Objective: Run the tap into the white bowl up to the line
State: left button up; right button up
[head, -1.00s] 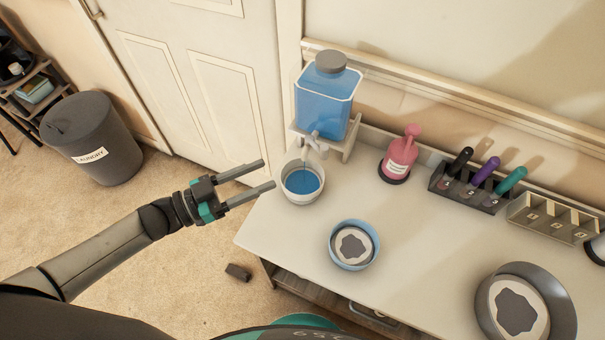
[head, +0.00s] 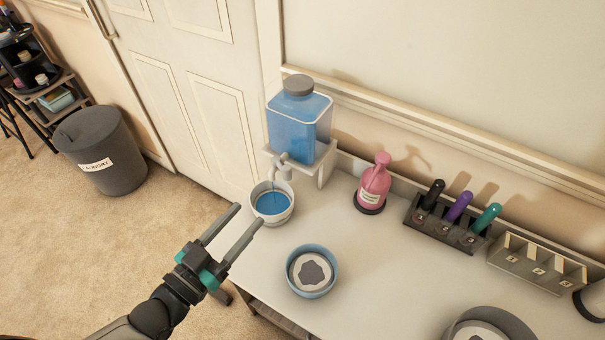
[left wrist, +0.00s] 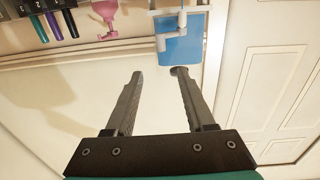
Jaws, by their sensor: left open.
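The white bowl (head: 291,212) stands on the table under the tap (head: 284,166) and holds blue water. A thin blue stream appears to run from the spout into it. The fill line cannot be made out. The clear tank (head: 298,128) above holds blue water; the tank (left wrist: 182,50) and tap (left wrist: 170,42) also show in the left wrist view. My left gripper (head: 248,214) is open and empty, its fingertips just left of the bowl in the head view, with contact unclear. The fingers (left wrist: 158,74) point towards the tank in the wrist view. My right gripper is out of view.
A blue bowl (head: 294,256) with a grey-patched disc stands nearer me. A pink pump bottle (head: 374,182), a marker rack (head: 445,227) and a pale compartment rack (head: 538,266) line the back. A grey pan (head: 500,316) is at lower right.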

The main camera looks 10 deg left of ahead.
aim_at(285, 173)
pick_arm(q)
jog(key=b+x, duration=0.1)
jog(key=x, duration=1.4)
jog(key=shift+w+a+f, duration=0.1)
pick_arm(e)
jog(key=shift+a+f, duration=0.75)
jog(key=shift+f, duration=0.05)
pick_arm(q)
grip_shut()
